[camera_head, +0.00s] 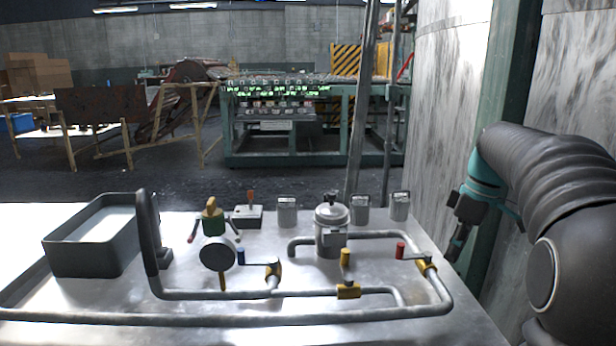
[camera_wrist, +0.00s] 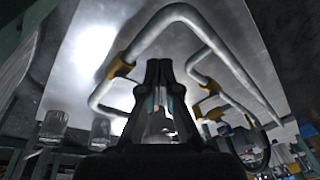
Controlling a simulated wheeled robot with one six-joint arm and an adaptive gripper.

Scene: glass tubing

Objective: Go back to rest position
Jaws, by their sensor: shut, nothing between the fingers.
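My gripper (camera_head: 459,240) is at the right in the head view, beyond the right edge of the metal table (camera_head: 330,335). Its fingers point down and slightly left, apart from everything on the table. In the wrist view my gripper (camera_wrist: 163,66) is shut, with its fingertips together and nothing held. My arm curves in from the right edge of the head view.
The table bears grey pipes (camera_head: 215,294), yellow fittings (camera_head: 348,291), a red-handled valve (camera_head: 401,250), a metal canister (camera_head: 331,232) and a dark open bin (camera_head: 85,260). Several small meters stand along the back. A green post (camera_head: 505,90) and a pale wall panel stand behind my arm.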

